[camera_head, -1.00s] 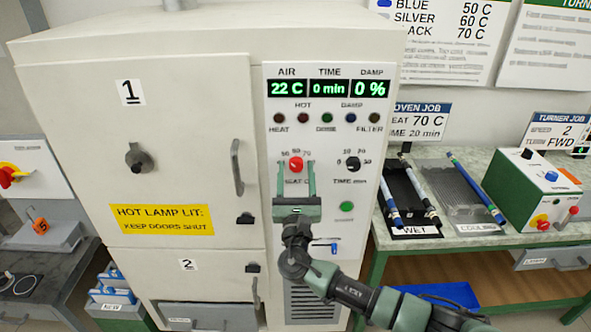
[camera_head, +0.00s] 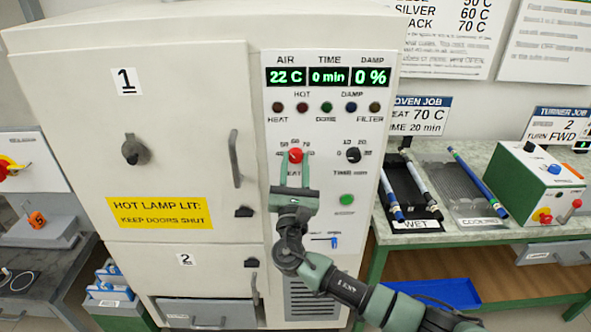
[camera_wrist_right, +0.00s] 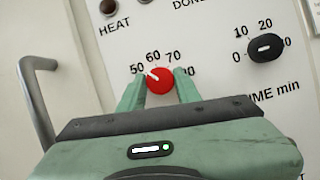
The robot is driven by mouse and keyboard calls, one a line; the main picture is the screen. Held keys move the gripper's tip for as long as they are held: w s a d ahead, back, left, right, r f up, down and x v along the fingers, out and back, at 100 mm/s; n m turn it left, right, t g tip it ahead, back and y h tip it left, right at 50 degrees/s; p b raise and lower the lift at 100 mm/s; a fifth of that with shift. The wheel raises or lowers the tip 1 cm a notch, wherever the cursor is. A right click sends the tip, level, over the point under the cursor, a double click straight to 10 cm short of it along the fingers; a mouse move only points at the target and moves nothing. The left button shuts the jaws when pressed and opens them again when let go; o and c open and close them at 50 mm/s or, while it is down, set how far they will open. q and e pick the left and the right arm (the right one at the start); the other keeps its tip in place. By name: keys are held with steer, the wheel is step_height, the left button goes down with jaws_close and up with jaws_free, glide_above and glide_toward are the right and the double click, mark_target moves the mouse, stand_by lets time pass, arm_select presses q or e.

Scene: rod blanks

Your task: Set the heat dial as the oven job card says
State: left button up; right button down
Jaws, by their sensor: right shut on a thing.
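The red heat dial (camera_head: 295,155) is on the oven's control panel (camera_head: 340,215). My right gripper (camera_head: 295,160) is shut on it, one finger on each side. In the right wrist view the dial (camera_wrist_right: 160,82) sits between the fingers, and its white mark points up-left, near 50. The scale reads 50, 60, 70, 80. The oven job card (camera_head: 418,117) reads heat 70 C and time 20 min. My left gripper is not in view.
The black time dial (camera_head: 353,155) is just right of the heat dial. A door handle (camera_head: 235,158) stands out to the left. The display (camera_head: 328,77) shows air 22 C, 0 min and 0 %. A green button (camera_head: 347,199) is below the time dial.

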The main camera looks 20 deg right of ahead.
steer(key=m+g+h+b, duration=0.1)
steer(key=m+b, duration=0.2)
steer(key=m, duration=0.1)
steer(key=m+g+h+b, duration=0.1)
steer(key=m+h+b, duration=0.1)
steer(key=m+b, duration=0.1)
steer(key=shift+a+f+m, duration=0.2)
steer(key=shift+m, duration=0.2)
steer(key=m+g+h+b, duration=0.1)
steer(key=m+g+b, duration=0.1)
steer(key=m, duration=0.2)
steer(key=shift+r+m, duration=0.15)
steer(key=shift+m, duration=0.15)
steer(key=m, duration=0.2)
steer(key=m+g+b, duration=0.1)
steer(key=shift+a+r+m+g, duration=0.1)
steer(key=shift+r+m+g, duration=0.1)
steer(key=shift+m+g, duration=0.15)
steer(key=shift+r+m+g, duration=0.1)
steer(key=shift+m+g, duration=0.45)
steer(key=shift+m, duration=1.4)
steer(key=c, duration=1)
jaws_free()
